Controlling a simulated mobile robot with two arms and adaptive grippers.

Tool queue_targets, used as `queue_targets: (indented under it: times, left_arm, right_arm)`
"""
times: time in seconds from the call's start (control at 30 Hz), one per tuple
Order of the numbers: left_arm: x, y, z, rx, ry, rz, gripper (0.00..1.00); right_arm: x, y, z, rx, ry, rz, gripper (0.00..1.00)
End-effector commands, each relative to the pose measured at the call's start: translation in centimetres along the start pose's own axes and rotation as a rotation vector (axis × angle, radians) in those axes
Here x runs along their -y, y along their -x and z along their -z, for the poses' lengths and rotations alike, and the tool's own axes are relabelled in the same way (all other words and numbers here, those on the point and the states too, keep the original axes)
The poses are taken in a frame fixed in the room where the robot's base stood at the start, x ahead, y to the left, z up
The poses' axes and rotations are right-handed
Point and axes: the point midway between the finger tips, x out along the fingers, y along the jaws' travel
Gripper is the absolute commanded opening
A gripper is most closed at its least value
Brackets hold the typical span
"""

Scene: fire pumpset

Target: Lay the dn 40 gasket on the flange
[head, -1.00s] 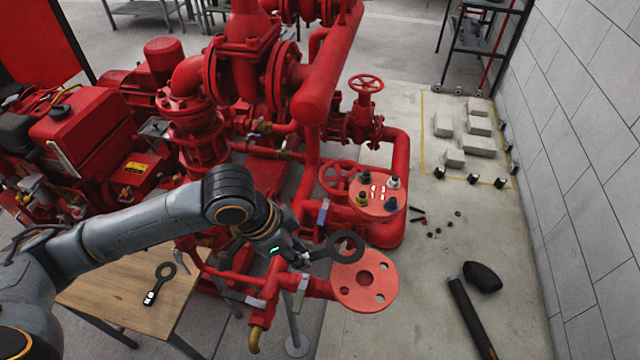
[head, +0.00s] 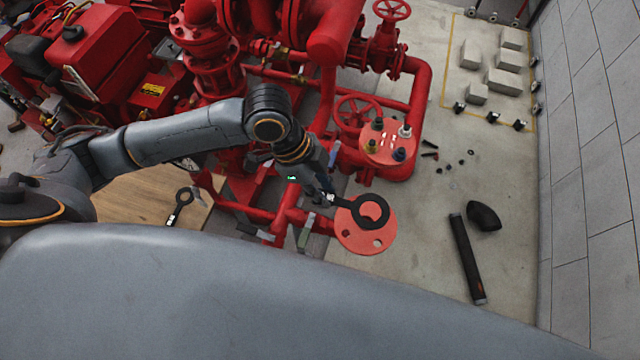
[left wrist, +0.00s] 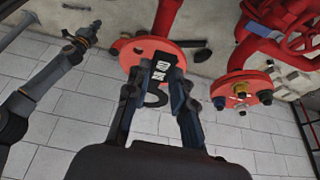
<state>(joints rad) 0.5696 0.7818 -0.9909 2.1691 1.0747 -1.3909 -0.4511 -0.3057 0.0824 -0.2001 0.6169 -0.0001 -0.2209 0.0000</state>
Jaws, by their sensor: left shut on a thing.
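My left gripper (head: 322,194) is shut on the tab of a black ring gasket (head: 355,207). In the head view the ring overlaps the upper part of the round red flange (head: 352,240), off its centre; the lower part and a bolt hole show. In the left wrist view my left gripper (left wrist: 160,88) pinches the tab with white markings (left wrist: 158,72), and the dark ring (left wrist: 156,99) shows between the fingers, with the flange (left wrist: 134,52) beyond. The gap between ring and flange is unclear. An arm of mine ends near a small dark gripper (left wrist: 82,38), its jaws unclear.
Another black tabbed ring (head: 182,198) lies on the wooden table (head: 135,196). A red flange with several coloured studs (head: 383,154) stands behind the bare flange. A black hammer-like tool (head: 466,258) and small dark parts lie on the floor. Red pipes surround the arm.

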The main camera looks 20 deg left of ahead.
Motion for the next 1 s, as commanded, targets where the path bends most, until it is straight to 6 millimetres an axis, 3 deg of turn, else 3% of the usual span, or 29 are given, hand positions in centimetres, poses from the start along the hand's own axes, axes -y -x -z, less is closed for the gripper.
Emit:
queue_targets:
  times: [0.07,0.6,1.0]
  left_arm:
    - [-0.1,0.3,0.0,0.0,0.001,-0.001,0.0]
    - [0.0,-4.7,-2.0,-0.002,0.002,0.0,0.0]
    - [0.0,-5.3,-2.3,-0.002,0.0,0.001,0.0]
  right_arm:
    - [0.0,0.8,0.2,-0.002,0.0,0.0,0.0]
    - [0.2,-2.3,0.6,-0.011,-0.002,0.002,0.0]
    - [0.3,-2.5,0.6,-0.012,-0.002,0.003,0.0]
